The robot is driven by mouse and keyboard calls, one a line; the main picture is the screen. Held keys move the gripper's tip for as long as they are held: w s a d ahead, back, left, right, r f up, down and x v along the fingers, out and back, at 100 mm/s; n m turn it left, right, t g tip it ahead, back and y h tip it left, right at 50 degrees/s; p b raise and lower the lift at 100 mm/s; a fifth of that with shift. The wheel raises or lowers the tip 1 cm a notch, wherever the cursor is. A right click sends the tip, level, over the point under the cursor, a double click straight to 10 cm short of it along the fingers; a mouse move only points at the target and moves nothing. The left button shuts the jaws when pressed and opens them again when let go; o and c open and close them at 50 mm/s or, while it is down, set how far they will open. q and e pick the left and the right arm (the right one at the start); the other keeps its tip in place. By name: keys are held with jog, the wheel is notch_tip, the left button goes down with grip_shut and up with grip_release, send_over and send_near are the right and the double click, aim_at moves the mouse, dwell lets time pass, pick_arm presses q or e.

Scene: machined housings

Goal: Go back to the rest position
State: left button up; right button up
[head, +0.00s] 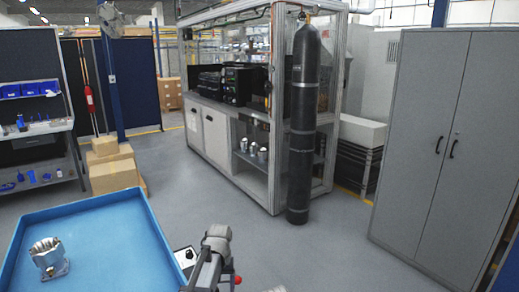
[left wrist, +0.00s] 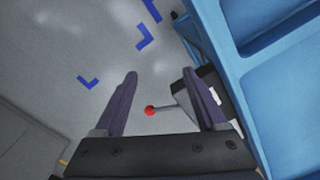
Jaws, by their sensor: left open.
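My left gripper (left wrist: 160,74) is open in the left wrist view. Its two dark fingers are spread with nothing held between them, above the grey floor. A red knob on a thin lever (left wrist: 150,110) appears between the fingers in that view; I cannot tell its distance from them. A grey arm link of mine (head: 215,245) rises at the bottom middle of the head view, beside the tray; its gripper cannot be made out there. My right gripper is not in view.
A blue tray (head: 148,222) at lower left holds a metal housing (head: 48,258). A small control box (head: 186,257) sits beside the tray. A black gas cylinder (head: 303,125) stands by the glazed cell. A grey cabinet (head: 425,150) is at right. Open floor (head: 335,235) lies between.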

pick_arm(q)
jog(key=s+d+m, duration=0.2)
jog(key=s+d, duration=0.1)
jog(key=s, duration=0.8)
jog(key=s+d+m, duration=0.2)
jog(key=s+d, duration=0.1)
jog(key=s, duration=0.8)
jog(key=shift+s+d+m+y, duration=0.3)
jog(key=shift+s, duration=0.1)
jog(key=shift+r, duration=0.1)
